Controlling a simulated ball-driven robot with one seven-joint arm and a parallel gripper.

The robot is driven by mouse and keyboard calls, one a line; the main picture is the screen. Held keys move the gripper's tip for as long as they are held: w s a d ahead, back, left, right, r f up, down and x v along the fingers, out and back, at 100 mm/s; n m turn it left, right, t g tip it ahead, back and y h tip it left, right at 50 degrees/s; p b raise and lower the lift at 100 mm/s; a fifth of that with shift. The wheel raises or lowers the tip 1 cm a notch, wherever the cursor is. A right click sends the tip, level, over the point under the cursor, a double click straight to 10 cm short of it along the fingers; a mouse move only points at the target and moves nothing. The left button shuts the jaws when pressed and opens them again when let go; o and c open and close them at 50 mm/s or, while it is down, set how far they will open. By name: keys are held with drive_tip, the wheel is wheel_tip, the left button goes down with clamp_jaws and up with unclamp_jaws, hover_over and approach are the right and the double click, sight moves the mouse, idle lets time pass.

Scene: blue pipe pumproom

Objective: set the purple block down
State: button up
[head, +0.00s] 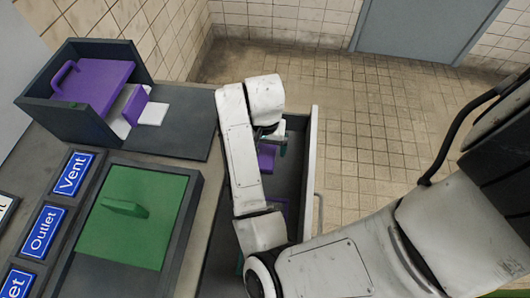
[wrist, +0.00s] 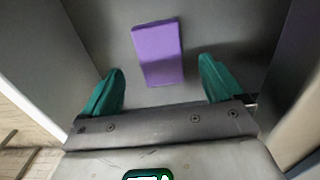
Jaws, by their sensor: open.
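The purple block (wrist: 158,52) lies on the grey floor of an open drawer (head: 314,165). In the head view the block (head: 267,157) shows partly below my gripper (head: 270,140), with the rest hidden by the arm. My gripper also shows in the wrist view (wrist: 161,68), with its two green fingers spread wide. The block lies between and a little beyond the fingers, with a gap on each side. Neither finger touches it, and the gripper is empty.
A dark open box (head: 60,112) with a purple handled panel (head: 95,82) stands on the counter at the upper left. A green handled panel (head: 150,195) lies nearer, beside blue Vent (head: 73,173) and Outlet (head: 44,230) signs. Tiled floor (head: 370,140) is clear right of the drawer.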

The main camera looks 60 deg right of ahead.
wheel_tip(320, 180, up, 6)
drive_tip(key=shift+r+p, duration=0.15)
drive_tip(key=shift+p, duration=0.25)
drive_tip(key=shift+d, duration=0.1)
